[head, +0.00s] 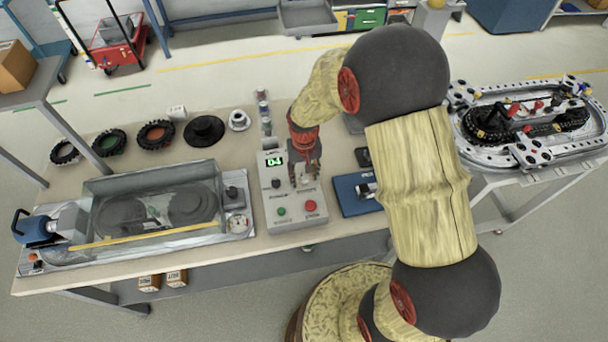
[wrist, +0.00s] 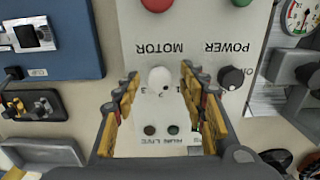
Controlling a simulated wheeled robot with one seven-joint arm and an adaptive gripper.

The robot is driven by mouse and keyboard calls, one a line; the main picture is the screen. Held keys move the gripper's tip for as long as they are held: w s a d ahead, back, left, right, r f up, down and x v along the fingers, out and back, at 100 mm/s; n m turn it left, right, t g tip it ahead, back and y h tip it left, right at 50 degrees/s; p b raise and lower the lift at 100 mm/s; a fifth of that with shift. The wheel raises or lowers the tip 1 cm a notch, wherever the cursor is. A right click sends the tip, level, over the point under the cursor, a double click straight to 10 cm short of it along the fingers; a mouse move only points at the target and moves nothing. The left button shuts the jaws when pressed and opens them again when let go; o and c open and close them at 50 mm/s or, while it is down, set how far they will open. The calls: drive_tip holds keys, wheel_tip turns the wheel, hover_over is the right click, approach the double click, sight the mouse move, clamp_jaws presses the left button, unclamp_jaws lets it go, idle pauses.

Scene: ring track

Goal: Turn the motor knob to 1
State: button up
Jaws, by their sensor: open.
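The grey control box (head: 293,228) stands on the bench, with a green display (head: 274,162) reading what looks like 04. The motor knob (wrist: 159,78) is pale and round, below the upside-down word MOTOR in the wrist view. Small numerals show around it, partly hidden; its pointer direction cannot be made out. My gripper (head: 306,179) is over the box, pointing down. In the wrist view my gripper (wrist: 159,83) is open, with one finger on each side of the motor knob. I see gaps between fingers and knob; whether the tips are level with it is unclear.
A black power knob (wrist: 231,77) sits just right of my right finger in the wrist view. Red (head: 310,206) and green (head: 282,211) buttons are on the box's front part. A blue box (head: 352,195) stands close right, a clear-covered machine (head: 150,235) left.

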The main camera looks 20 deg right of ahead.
sight(304, 176)
wheel_tip(304, 176, up, 12)
idle(0.5)
idle(0.4)
drive_tip(key=s+r+n+t+b, duration=0.1)
drive_tip(key=s+r+t, duration=0.4)
drive_tip(key=s+r, duration=1.2)
drive_tip(key=shift+s+r+t+b, duration=0.25)
drive_tip(key=shift+s+b, duration=0.4)
drive_tip(key=shift+s, duration=0.85)
drive_tip(key=shift+d, duration=0.1)
